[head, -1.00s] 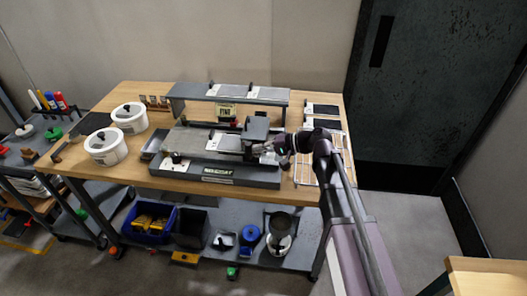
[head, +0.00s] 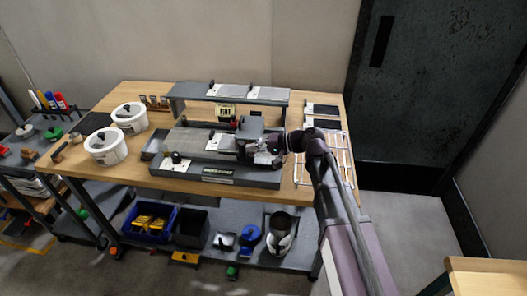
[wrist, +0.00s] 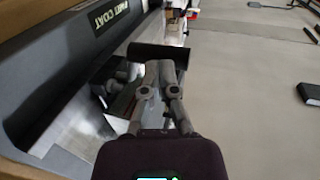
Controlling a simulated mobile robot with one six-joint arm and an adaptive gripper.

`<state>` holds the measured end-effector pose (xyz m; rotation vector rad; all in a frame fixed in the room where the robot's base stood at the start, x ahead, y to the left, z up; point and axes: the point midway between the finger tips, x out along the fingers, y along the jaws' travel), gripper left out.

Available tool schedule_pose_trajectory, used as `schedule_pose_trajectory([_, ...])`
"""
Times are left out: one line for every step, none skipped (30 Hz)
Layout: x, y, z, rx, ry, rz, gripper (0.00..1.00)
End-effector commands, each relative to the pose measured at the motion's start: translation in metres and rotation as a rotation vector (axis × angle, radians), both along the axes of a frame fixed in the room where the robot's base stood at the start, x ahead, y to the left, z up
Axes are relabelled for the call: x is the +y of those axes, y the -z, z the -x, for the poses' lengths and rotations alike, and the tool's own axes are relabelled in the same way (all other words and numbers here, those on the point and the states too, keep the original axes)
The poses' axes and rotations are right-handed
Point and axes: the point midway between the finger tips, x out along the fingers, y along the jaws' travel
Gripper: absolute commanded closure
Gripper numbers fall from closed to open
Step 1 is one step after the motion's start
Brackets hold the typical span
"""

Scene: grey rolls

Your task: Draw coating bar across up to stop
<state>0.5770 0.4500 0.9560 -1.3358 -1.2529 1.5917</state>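The grey coater (head: 215,172) lies on the wooden bench, with a light flat bed (head: 187,139) along its top. A dark upright block, which appears to be the coating bar's carriage (head: 250,126), stands towards the bed's right end. My gripper (head: 262,152) is at its front. In the wrist view my gripper's fingers (wrist: 159,66) are close together, with their tips against a dark crosspiece (wrist: 160,51) of the coating bar. They look shut on it, though the exact contact is partly hidden. The stop cannot be made out.
A raised shelf (head: 228,89) stands behind the coater. Two white tubs (head: 106,146) stand at the left. A wire rack (head: 339,163) and dark sheets (head: 322,109) lie at the right. The bench left of the coater is partly clear.

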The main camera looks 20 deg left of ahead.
Motion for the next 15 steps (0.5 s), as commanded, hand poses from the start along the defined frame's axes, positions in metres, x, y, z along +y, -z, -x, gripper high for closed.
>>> schedule_pose_trajectory([0.0015, 0.0001, 0.0006, 0.000, -0.001, 0.000, 1.00])
schedule_pose_trajectory([0.0021, 0.0000, 0.0006, 0.000, -0.001, 0.000, 1.00])
schedule_pose_trajectory([0.0028, 0.0001, 0.0008, 0.000, -0.001, 0.000, 1.00])
schedule_pose_trajectory([0.0034, 0.0000, 0.0009, 0.000, -0.001, 0.000, 1.00])
schedule_pose_trajectory([0.0041, 0.0000, 0.0010, 0.000, -0.001, 0.000, 1.00])
schedule_pose_trajectory([0.0048, 0.0000, 0.0011, 0.000, -0.001, 0.000, 1.00])
schedule_pose_trajectory([0.0054, 0.0000, 0.0013, 0.000, -0.001, 0.000, 1.00])
schedule_pose_trajectory([0.0060, 0.0000, 0.0013, 0.000, -0.001, 0.000, 1.00])
schedule_pose_trajectory([0.0068, 0.0001, 0.0015, 0.000, -0.001, 0.000, 1.00])
schedule_pose_trajectory([0.0074, 0.0001, 0.0017, 0.000, 0.000, 0.000, 1.00])
schedule_pose_trajectory([0.0081, 0.0000, 0.0017, 0.000, 0.000, 0.000, 1.00])
schedule_pose_trajectory([0.0089, 0.0001, 0.0019, 0.000, 0.000, 0.000, 1.00])
schedule_pose_trajectory([0.0095, 0.0001, 0.0020, 0.000, 0.000, 0.000, 1.00])
schedule_pose_trajectory([0.0101, 0.0001, 0.0022, 0.000, 0.000, 0.000, 1.00])
schedule_pose_trajectory([0.0109, 0.0000, 0.0024, 0.000, 0.000, 0.000, 1.00])
